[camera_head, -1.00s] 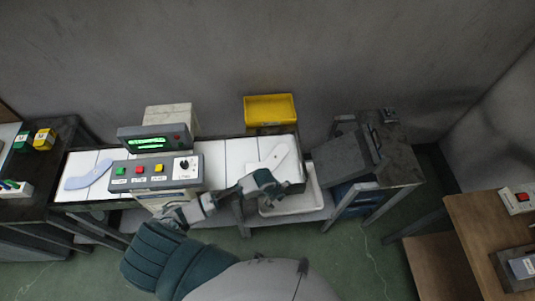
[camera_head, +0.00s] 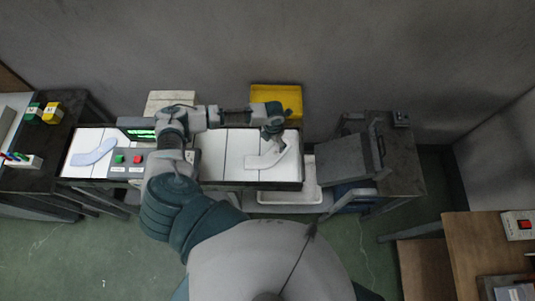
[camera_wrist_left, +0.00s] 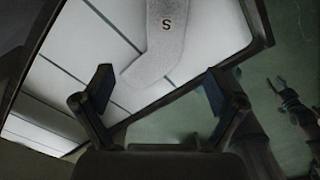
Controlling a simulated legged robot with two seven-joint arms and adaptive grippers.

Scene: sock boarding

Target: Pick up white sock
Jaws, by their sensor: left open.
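A white sock (camera_head: 268,158) lies flat near the right end of the white-topped conveyor (camera_head: 212,158). In the left wrist view the sock (camera_wrist_left: 158,52) is light grey-white with a letter S, and its near end lies between and just beyond the fingers. My left gripper (camera_head: 274,134) is open and empty above the sock's upper part; its two spread fingers (camera_wrist_left: 158,92) show in the left wrist view. A second, bluish-white sock (camera_head: 94,153) lies at the conveyor's left end. My right gripper is not in view.
A control box with coloured buttons (camera_head: 126,159) stands at the conveyor's front, partly hidden by my arm. A yellow bin (camera_head: 277,96) is behind the conveyor and a white tray (camera_head: 290,197) below its front edge. A dark machine (camera_head: 346,157) stands at the right.

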